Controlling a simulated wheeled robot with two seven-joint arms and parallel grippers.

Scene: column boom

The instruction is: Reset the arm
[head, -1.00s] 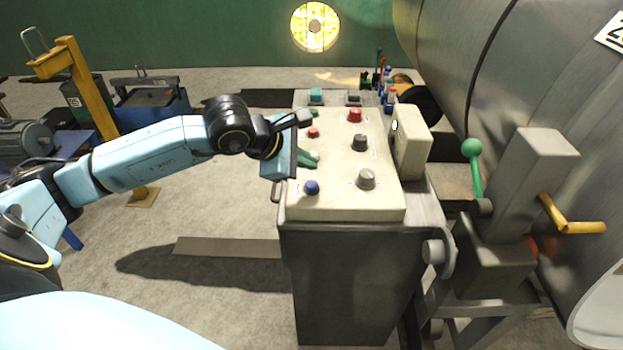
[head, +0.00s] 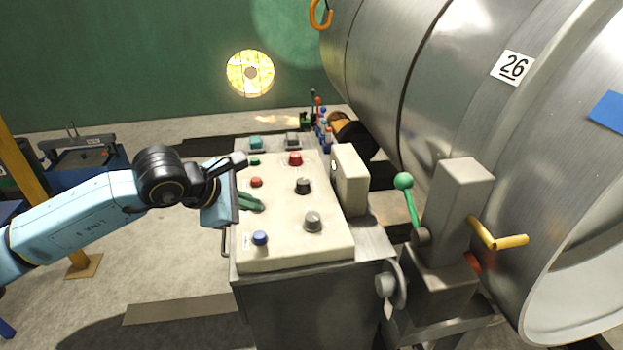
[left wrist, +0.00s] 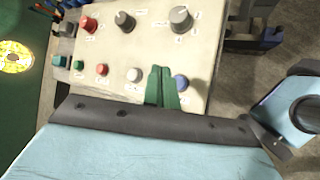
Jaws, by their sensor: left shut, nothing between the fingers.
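My left arm (head: 90,208) reaches in from the left in the head view, bent over the near-left edge of a cream control panel (head: 280,243). My left gripper (head: 256,205) has green fingers, shut and empty, above the panel's left side between a red button (head: 256,182) and a blue button (head: 260,238). In the left wrist view the shut green fingers (left wrist: 164,78) lie together between a white button (left wrist: 135,74) and the blue button (left wrist: 181,83). Whether the fingertips touch the panel cannot be told. My right gripper is in neither view.
A boxy upright housing (head: 350,180) stands on the panel's right side. Right of it are a green-knobbed lever (head: 404,182), a yellow handle (head: 497,240) and a large metal cylinder (head: 440,90). A yellow post (head: 30,195) stands at left. Floor left of the panel is open.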

